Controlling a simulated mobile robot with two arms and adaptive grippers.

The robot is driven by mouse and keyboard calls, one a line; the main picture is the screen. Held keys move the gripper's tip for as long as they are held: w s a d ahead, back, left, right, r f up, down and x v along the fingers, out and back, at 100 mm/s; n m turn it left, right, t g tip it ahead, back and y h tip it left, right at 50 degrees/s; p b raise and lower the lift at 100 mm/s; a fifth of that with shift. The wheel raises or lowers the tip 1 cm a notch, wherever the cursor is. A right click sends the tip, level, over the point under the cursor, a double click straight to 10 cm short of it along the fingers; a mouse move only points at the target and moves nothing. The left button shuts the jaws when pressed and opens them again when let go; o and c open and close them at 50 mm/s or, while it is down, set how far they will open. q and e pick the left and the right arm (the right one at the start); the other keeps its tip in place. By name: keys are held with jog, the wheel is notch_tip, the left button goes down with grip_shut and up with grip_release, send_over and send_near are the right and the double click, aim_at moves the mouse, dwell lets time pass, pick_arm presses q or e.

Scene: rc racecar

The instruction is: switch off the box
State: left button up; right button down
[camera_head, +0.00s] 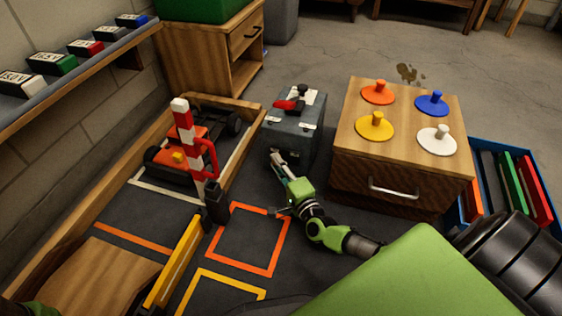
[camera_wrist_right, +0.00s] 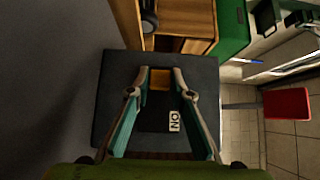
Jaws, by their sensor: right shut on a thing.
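The grey box (camera_head: 291,136) stands on the dark floor between the wooden pen and the wooden cabinet. A red lever (camera_head: 287,104) and a black knob show on its top. My right gripper (camera_head: 277,160) is at the box's front side, low and to the left. In the right wrist view my right gripper (camera_wrist_right: 161,76) has its two fingers on either side of a small yellow-brown piece (camera_wrist_right: 160,79) on a dark face of the box (camera_wrist_right: 112,110). A white label (camera_wrist_right: 174,121) reading ON, turned in the picture, lies between the fingers. My left gripper is not visible.
A red-white barrier post (camera_head: 184,125) and an orange car (camera_head: 182,150) stand left of the box. The cabinet (camera_head: 390,192) with coloured knobbed discs is close on the right. Orange and yellow floor outlines (camera_head: 242,268) lie in front.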

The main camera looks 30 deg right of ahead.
jog(key=c, duration=1.8)
grip_release()
jog(key=shift+w+a, duration=0.15)
jog(key=s, duration=0.8)
jog(key=s+a, duration=0.1)
jog(key=s, duration=0.3)
